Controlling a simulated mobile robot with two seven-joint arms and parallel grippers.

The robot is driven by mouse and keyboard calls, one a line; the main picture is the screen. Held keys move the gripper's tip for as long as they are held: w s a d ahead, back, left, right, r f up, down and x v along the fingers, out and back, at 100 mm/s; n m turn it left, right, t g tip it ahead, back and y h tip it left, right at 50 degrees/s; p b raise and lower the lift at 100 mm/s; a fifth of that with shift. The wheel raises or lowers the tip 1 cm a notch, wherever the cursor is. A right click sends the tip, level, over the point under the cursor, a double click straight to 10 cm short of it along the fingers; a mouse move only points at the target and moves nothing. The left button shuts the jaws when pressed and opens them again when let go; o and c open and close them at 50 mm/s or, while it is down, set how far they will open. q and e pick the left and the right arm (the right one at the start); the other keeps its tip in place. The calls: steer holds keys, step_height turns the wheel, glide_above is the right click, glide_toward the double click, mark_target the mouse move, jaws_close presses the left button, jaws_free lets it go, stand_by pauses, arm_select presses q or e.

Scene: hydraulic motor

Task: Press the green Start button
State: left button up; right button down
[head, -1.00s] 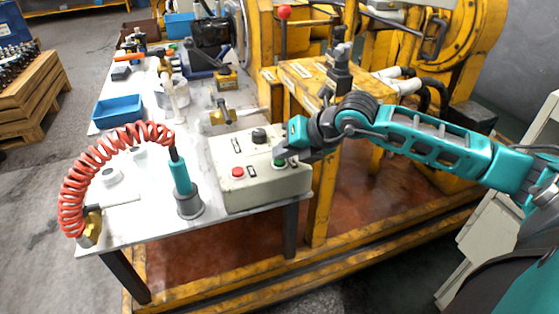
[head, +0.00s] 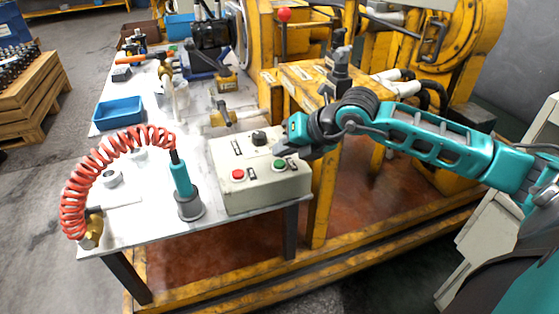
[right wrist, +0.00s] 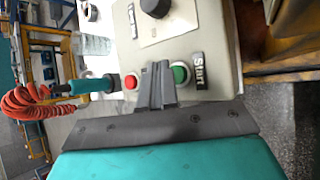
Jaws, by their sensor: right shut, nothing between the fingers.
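The green Start button (head: 279,164) sits on the top of a cream control box (head: 262,195), to the right of a red button (head: 238,175). In the right wrist view the green button (right wrist: 180,74) shows beside the label "Start". My right gripper (head: 280,150) is shut and empty, with its tips just above and behind the green button in the head view. In the right wrist view its fingers (right wrist: 158,72) lie between the red and green buttons, nearer the green one. The gripper appears apart from the button. My left gripper is not in view.
A black knob (head: 259,138) stands on the box behind the buttons. A teal tool (head: 182,178) with a red coiled hose (head: 75,190) stands left of the box on the table. A yellow machine (head: 300,80) rises behind and to the right.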

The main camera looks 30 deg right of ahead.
mark_target(284, 164)
steer(key=shift+r+p, duration=1.6)
steer(key=shift+r, duration=0.95)
